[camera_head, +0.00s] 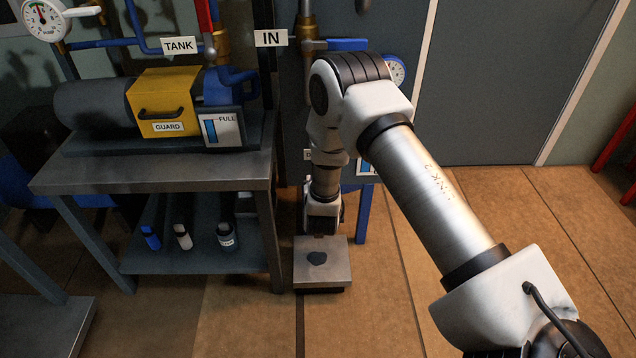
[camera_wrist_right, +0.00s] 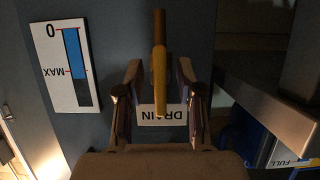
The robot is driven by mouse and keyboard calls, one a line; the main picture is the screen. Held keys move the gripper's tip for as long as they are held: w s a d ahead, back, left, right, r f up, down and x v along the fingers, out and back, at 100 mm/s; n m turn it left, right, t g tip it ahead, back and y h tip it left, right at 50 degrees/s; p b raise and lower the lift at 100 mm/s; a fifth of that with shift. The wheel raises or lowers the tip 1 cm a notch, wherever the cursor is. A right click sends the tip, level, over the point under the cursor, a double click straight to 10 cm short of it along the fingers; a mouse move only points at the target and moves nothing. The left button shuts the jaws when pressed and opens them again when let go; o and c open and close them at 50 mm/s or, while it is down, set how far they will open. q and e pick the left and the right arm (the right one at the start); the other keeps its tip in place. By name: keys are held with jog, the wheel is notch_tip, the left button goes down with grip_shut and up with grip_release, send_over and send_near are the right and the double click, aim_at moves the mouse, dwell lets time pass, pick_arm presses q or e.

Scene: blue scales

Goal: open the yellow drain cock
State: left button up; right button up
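The yellow drain cock shows in the right wrist view as a long yellow lever (camera_wrist_right: 160,60), standing lengthwise in the picture. It lies between the two fingers of my right gripper (camera_wrist_right: 158,92) as seen there. The fingers are apart, with a visible gap on each side of the lever, and do not appear to touch it. Behind it is a white DRAIN label (camera_wrist_right: 162,115), upside down in that view. In the head view my right arm reaches down in front of the pipe stand, with its wrist (camera_head: 322,212) low; it hides the cock. My left gripper is not in view.
A white level panel marked 0 and MAX (camera_wrist_right: 66,66) is beside the cock. A metal plate (camera_head: 322,275) with a dark patch lies on the floor below my wrist. A metal bench (camera_head: 150,174) with the yellow-guarded machine (camera_head: 160,95) stands to the left.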

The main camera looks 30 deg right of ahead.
jog(key=v, duration=1.2)
